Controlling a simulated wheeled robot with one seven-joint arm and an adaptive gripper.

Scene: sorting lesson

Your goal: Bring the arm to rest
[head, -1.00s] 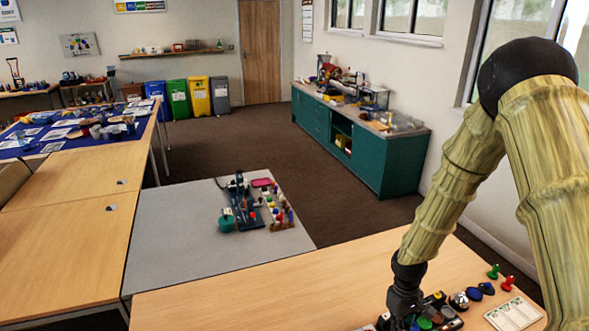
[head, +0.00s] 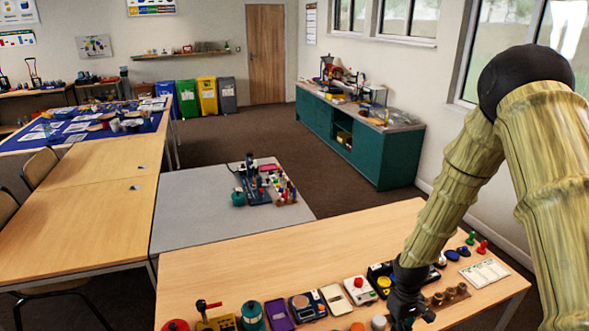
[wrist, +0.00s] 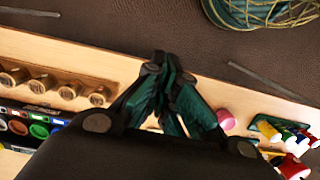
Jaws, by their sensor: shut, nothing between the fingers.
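My arm is bent, its wrist hanging down at the lower right of the head view. My gripper (wrist: 165,66) is shut and empty in the wrist view, its teal fingers together. In the head view the gripper's dark body shows low at the near table's front side, with its fingertips cut off or too small to read. In the wrist view the fingers overlap the table edge and the brown floor. I cannot tell their height above the table.
The near table (head: 330,250) holds a row of items: a purple tray (head: 279,315), a red-topped device (head: 360,290), a green peg (head: 470,238) and a white card (head: 484,272). A wooden rack (wrist: 60,85) with round knobs lies close to the gripper.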

